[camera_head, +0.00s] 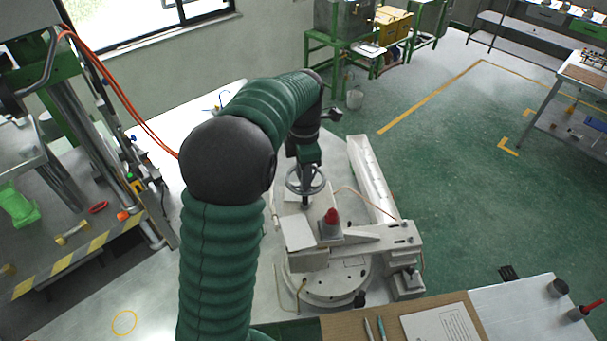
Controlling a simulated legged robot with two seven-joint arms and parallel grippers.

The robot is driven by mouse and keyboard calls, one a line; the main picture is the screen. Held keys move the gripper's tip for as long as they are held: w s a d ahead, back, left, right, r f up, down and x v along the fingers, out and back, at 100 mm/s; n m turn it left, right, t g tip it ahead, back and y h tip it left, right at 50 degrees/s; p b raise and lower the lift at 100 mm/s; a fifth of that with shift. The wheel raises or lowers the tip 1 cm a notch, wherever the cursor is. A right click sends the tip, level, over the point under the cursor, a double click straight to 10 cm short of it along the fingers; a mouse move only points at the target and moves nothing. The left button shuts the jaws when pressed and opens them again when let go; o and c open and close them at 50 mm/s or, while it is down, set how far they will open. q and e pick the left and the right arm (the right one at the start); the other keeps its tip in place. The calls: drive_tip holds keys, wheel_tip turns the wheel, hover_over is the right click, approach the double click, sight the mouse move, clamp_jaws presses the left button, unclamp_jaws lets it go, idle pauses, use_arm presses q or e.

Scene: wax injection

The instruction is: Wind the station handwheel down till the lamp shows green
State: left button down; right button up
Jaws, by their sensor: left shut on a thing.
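The handwheel (292,187) is a grey metal ring with spokes, lying roughly flat on top of the station (298,232) at the middle of the head view. My left gripper (307,172) comes down on it from above and is shut on it; the fingertips are small and partly hidden, so the exact grip point is unclear. The lamp (331,216) is a dome on a small grey box just right of and in front of the wheel, and it shows red. My right gripper is not in view.
A long pale beam (371,178) runs behind the station on the right. A round base (325,285) sits under it. A brown board (340,328) with pens and a paper sheet lies in front. An orange cable (115,88) hangs at the left.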

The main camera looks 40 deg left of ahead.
use_arm(q)
drive_tip(key=m, duration=0.5)
drive_tip(key=shift+w+m, duration=0.2)
drive_tip(key=shift+m, duration=0.2)
drive_tip(key=m, duration=0.5)
drive_tip(key=shift+m+p, duration=0.3)
drive_tip(key=m, duration=0.5)
drive_tip(key=shift+w, duration=0.1)
drive_tip(key=m, duration=0.6)
drive_tip(key=shift+m, duration=0.3)
drive_tip(key=m, duration=1.2)
drive_tip(key=shift+d+m, duration=0.15)
drive_tip(key=shift+m, duration=0.25)
drive_tip(key=m, duration=0.4)
drive_tip(key=shift+m, duration=0.3)
drive_tip(key=m+p, duration=0.1)
drive_tip(key=m, duration=0.3)
drive_tip(key=shift+m, duration=0.4)
drive_tip(key=shift+r, duration=0.1)
